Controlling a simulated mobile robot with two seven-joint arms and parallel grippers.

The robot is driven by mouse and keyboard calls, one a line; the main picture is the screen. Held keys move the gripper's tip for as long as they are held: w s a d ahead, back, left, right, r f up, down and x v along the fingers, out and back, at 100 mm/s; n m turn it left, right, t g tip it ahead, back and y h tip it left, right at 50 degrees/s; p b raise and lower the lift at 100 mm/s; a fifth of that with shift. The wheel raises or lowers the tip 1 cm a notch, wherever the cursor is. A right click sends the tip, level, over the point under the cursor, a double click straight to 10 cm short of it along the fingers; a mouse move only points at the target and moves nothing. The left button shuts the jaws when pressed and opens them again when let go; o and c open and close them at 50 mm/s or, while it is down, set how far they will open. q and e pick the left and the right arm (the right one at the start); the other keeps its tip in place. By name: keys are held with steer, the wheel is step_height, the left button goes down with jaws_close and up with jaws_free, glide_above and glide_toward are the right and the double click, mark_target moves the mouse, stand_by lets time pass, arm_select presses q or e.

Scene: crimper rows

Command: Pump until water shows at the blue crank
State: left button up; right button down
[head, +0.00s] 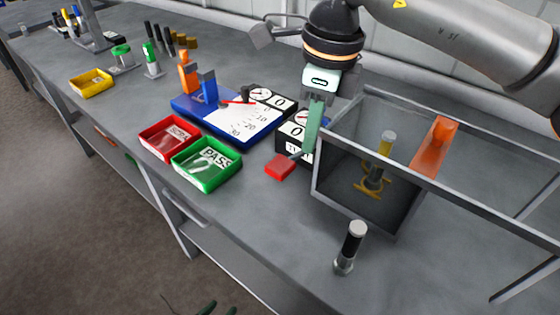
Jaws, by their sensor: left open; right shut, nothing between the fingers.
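No blue crank that I can clearly identify is in view, and I see no water. A blue upright part (208,88) stands beside an orange one (187,73) on a blue base with a white scale plate (238,122). My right gripper (311,145), with green fingers, is shut and empty. It is in front of a black-and-white counter box (290,135), above and beside a red block (280,166); contact cannot be told. My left gripper (214,309) is open; only its green fingertips show at the bottom edge, away from the bench.
A framed clear-sided box (325,190) holds a yellow-and-grey fitting (374,180). An orange part (433,145) is at its right. A black-handled cylinder (350,247) stands in front. Red (148,147) and green (186,178) trays are left. Bare bench lies at front centre.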

steer(key=r, duration=0.5)
steer(key=shift+d, duration=0.25)
steer(key=shift+f, duration=0.1)
stand_by(0.7)
